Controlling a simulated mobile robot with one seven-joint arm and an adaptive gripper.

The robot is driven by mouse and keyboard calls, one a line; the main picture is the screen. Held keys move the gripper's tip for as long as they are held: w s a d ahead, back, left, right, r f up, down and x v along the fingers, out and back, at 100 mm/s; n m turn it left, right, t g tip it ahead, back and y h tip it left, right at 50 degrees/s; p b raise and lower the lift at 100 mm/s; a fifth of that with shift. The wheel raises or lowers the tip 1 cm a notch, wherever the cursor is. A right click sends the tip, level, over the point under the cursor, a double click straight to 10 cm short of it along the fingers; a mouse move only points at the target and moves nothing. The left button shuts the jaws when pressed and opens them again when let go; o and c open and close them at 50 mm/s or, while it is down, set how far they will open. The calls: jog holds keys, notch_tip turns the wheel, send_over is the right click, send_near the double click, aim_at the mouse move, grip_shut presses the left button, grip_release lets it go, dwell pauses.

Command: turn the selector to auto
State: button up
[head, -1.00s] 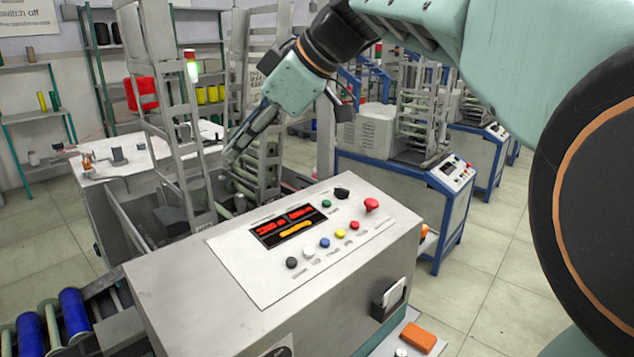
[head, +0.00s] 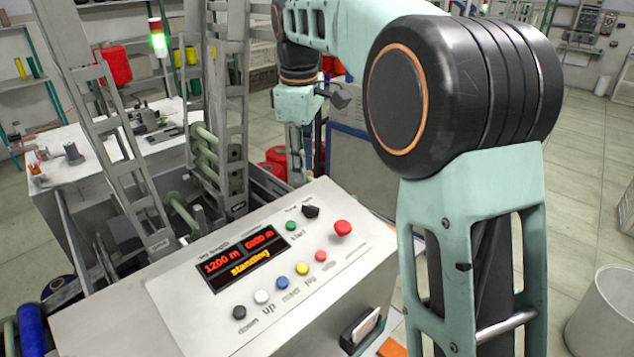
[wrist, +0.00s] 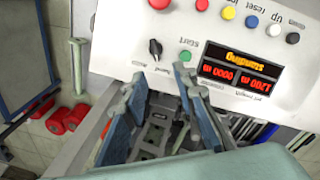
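The selector (head: 311,211) is a black knob at the far edge of the machine's sloping control panel (head: 215,317), beside the green start button (head: 291,225). It also shows in the wrist view (wrist: 155,47), above the fingertips. The small labels by it are too blurred to read, so I cannot tell its setting. My gripper (wrist: 155,78) is open and empty, its two fingers apart and just short of the selector in the wrist picture. In the head view my gripper (head: 297,178) points down just beyond the panel's far edge; its tips are partly hidden.
A red mushroom button (head: 342,229) sits close to the selector. A row of coloured buttons (head: 302,269) lies along the near side. The display (head: 240,258) reads "standing". Metal uprights (head: 222,110) stand left of my gripper. Red spools (wrist: 68,119) lie on the wrist view's left.

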aim_at(309, 206)
jog(key=f, duration=0.3)
jog(key=w+f, duration=0.1)
jog(key=f, duration=0.3)
jog(key=d+f, duration=0.1)
jog(key=f, duration=0.3)
jog(key=shift+w, duration=0.3)
jog(key=shift+r, duration=0.1)
grip_shut()
